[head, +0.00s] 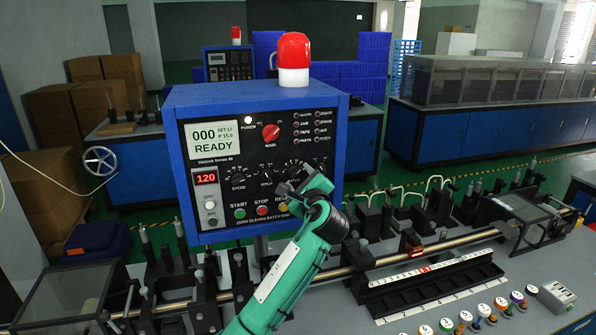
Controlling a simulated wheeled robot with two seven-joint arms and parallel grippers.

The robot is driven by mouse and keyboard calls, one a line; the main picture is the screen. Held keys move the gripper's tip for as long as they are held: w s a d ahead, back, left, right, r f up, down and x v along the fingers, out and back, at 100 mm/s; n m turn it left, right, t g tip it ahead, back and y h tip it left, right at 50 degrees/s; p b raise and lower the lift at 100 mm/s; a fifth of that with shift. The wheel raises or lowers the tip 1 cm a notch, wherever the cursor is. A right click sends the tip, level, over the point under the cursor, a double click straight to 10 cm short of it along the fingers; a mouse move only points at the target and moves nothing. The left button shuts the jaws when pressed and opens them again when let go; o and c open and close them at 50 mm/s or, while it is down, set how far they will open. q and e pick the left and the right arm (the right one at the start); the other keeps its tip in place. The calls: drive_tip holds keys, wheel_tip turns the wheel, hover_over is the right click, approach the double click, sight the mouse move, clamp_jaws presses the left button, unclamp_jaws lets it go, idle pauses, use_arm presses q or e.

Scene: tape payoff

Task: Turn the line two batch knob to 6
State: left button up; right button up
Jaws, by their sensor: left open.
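A blue control box (255,90) with a black front panel stands close in front of me. Its screen (211,139) reads 000 and READY, and a red display (206,178) reads 120. A row of small black knobs shows, with a speed knob (237,172) and a pitch knob (265,168). A third knob (294,169) at the right of the row is partly hidden by my gripper, and its setting is unreadable. My left gripper (290,190) is open at the panel's lower right, in front of the knob and button area. Whether it touches the panel cannot be told. My right gripper is out of view.
A red main switch (271,132) and a red lamp (293,60) are on the box. Green, red and yellow buttons line its lower edge. A similar panel (229,65) stands behind. A metal rail (440,245) with black fixtures crosses the bench.

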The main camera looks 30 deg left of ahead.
use_arm(q)
drive_tip(key=shift+w+a+r, duration=0.15)
drive_tip(key=shift+w+a, duration=0.35)
drive_tip(key=shift+a, duration=0.05)
drive_tip(key=shift+c, duration=0.6)
drive_tip(key=c, duration=0.9)
drive_tip(key=shift+o, duration=0.2)
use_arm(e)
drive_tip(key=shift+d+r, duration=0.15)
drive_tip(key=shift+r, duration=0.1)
